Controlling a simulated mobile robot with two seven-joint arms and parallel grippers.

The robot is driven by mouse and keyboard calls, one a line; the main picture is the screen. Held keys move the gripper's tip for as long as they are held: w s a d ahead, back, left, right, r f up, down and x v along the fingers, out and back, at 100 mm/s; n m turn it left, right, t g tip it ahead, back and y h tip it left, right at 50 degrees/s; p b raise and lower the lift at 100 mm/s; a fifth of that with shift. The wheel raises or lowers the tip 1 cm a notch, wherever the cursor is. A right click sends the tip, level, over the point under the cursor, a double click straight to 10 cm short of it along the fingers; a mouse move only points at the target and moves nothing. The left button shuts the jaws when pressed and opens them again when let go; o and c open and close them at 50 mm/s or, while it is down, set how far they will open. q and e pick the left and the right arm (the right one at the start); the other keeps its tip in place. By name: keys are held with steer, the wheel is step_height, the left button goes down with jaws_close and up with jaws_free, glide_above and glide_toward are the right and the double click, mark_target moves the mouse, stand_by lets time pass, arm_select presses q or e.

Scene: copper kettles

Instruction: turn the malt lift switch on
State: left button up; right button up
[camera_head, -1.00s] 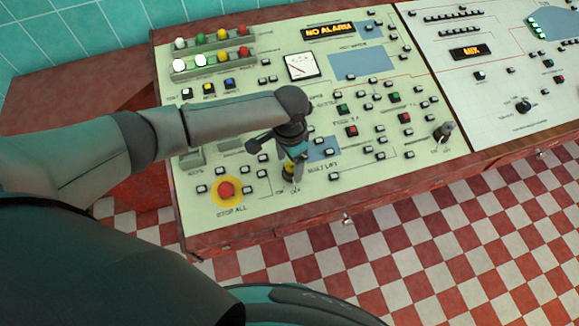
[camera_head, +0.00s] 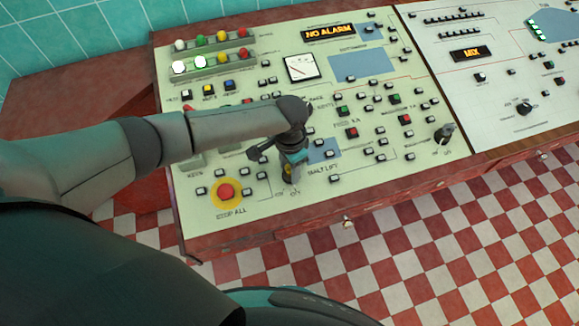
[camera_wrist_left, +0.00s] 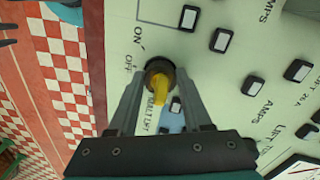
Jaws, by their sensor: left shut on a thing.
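The malt lift switch (camera_wrist_left: 161,84) is a round dark knob with a yellow handle, on the pale panel beside the labels ON, OFF and MALT LIFT in the left wrist view. My left gripper (camera_wrist_left: 160,92) has one finger on each side of the switch and is shut on it. In the head view my left gripper (camera_head: 290,176) points down at the panel's front edge, beside the MALT LIFT label, and mostly hides the switch. The yellow handle lies slanted between the fingers; I cannot tell exactly which label it points to. My right gripper is not in view.
A red stop-all button (camera_head: 227,191) on a yellow disc is left of my gripper. Small push buttons surround the switch, including a red one (camera_head: 352,133). A black rotary knob (camera_head: 444,134) stands to the right. The display (camera_head: 328,32) reads NO ALARM. Checkered floor lies in front.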

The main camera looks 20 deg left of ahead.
arm_select(q)
jaws_close()
steer(key=shift+m+p, duration=0.35)
steer(key=shift+m, duration=0.35)
steer(key=shift+m+p, duration=0.45)
steer(key=shift+m, duration=0.95)
steer(key=shift+w+a+m+p, duration=0.1)
steer(key=shift+m+p, duration=0.2)
steer(key=shift+m, duration=2.2)
steer(key=o, duration=0.8)
jaws_free()
steer(key=shift+o, duration=0.2)
